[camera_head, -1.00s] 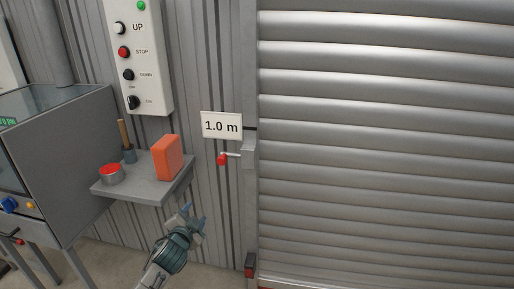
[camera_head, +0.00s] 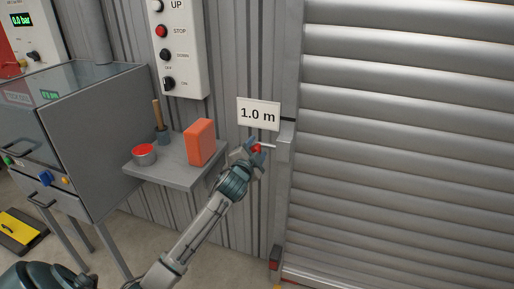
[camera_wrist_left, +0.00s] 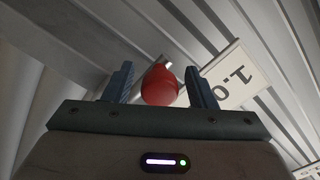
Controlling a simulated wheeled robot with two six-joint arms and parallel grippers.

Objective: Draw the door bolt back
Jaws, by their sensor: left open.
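The door bolt shows as a metal rod with a red knob (camera_head: 257,148) at its left end. The rod enters a grey housing (camera_head: 285,142) on the post beside the roller door (camera_head: 400,150). My left gripper (camera_head: 254,151) is at the knob, its fingers on either side. In the left wrist view the red knob (camera_wrist_left: 160,85) sits between the two open fingers, with a gap seen on the right side. The rod behind the knob is mostly hidden there. My right gripper is not in view.
A "1.0 m" sign (camera_head: 258,114) is just above the bolt. Left of it, a grey shelf (camera_head: 178,176) holds an orange block (camera_head: 201,142), a red-topped tin (camera_head: 144,154) and a brush (camera_head: 160,122). A control box (camera_head: 182,50) hangs above, and a grey cabinet (camera_head: 85,140) stands left.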

